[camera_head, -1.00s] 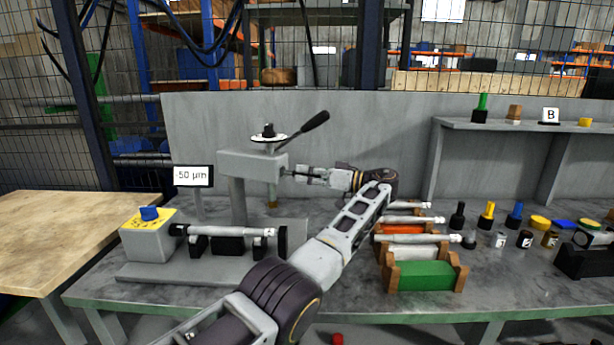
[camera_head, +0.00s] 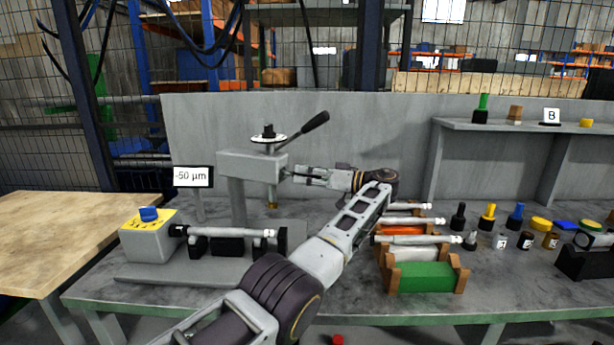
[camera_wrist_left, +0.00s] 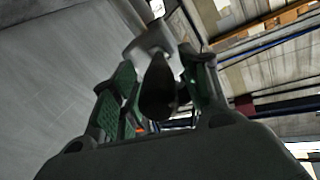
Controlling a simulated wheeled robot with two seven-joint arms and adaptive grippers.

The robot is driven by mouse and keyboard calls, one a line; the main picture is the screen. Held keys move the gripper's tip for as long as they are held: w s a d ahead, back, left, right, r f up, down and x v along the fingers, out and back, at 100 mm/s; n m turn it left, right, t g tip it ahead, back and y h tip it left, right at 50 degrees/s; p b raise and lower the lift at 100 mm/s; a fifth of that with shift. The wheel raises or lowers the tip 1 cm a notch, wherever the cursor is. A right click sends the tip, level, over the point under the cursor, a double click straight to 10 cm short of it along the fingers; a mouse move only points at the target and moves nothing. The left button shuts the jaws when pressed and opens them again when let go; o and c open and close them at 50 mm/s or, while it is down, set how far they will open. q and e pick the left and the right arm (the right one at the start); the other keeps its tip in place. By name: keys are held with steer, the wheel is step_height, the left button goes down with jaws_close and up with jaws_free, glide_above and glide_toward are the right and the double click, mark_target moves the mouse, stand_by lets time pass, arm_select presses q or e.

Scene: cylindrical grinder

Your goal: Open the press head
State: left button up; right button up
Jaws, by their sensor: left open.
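The press head (camera_head: 255,166) is a grey block on a grey upright at the back left of the bench. A round dial-like disc (camera_head: 268,138) and a black lever handle (camera_head: 313,122) that slants up to the right sit on top. My left gripper (camera_head: 297,175) points left at the right end of the head, below the lever; its fingers are apart and I cannot tell whether they touch the head. In the left wrist view, the black handle (camera_wrist_left: 158,90) shows between the green-padded fingers, at unclear depth. My right gripper is not in view.
A cylindrical shaft (camera_head: 235,232) lies on black supports beside a yellow-topped box (camera_head: 148,237). A -50 µm display (camera_head: 193,177) stands behind. Several shafts rest on a coloured rack (camera_head: 425,277) at right. A grey back panel (camera_head: 390,130) stands close behind the press.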

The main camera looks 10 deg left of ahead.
arm_select(q)
steer(key=shift+r, duration=0.15)
steer(key=shift+r, duration=4.8)
